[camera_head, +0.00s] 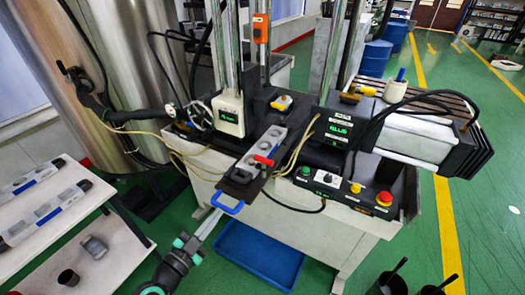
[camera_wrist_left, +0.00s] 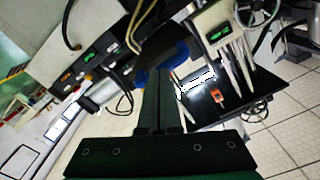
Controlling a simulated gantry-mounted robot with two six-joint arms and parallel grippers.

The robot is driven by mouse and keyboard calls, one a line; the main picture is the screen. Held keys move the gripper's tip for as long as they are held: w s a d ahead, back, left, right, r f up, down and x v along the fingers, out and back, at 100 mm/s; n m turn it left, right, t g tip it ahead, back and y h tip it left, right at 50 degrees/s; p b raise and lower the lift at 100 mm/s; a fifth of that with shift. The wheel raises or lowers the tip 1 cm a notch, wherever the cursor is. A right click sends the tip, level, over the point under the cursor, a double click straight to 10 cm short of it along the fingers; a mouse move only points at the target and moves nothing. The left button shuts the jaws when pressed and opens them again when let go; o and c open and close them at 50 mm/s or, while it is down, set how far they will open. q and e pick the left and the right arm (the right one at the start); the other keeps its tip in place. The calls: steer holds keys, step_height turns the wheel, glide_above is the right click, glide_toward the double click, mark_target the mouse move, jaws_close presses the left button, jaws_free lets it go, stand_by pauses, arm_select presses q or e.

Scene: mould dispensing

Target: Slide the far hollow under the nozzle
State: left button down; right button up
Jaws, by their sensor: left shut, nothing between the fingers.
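The grey mould strip (camera_head: 252,163) with several round hollows lies on a dark slide plate (camera_head: 233,190) that sticks out from the front of the dispensing machine. Its far end reaches back between the two upright units. A red toggle (camera_head: 263,160) sits beside the strip. A blue handle (camera_head: 227,204) is at the plate's near end. My left gripper (camera_head: 215,214) is shut and empty, its tips at the blue handle. In the left wrist view its fingers (camera_wrist_left: 156,78) point at the blue handle (camera_wrist_left: 144,76); I cannot tell whether they touch. I cannot make out the nozzle clearly. My right gripper is not in view.
A control box with a red button (camera_head: 384,198) stands right of the slide. A blue bin (camera_head: 257,255) is on the floor below. A white shelf (camera_head: 88,250) with moulds stands at left. Tan hoses hang beside the machine.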

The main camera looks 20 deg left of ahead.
arm_select(q)
steer(key=shift+w, duration=0.1)
steer(key=w+b, duration=0.2)
steer(key=w, duration=0.4)
steer(key=shift+d, duration=0.15)
stand_by(0.4)
steer(key=shift+w+f+b, duration=0.1)
steer(key=shift+w+b, duration=0.55)
steer(key=shift+w, duration=0.3)
stand_by(0.5)
glide_toward(232, 196)
steer(key=shift+w+f, duration=0.15)
steer(key=shift+w, duration=1.3)
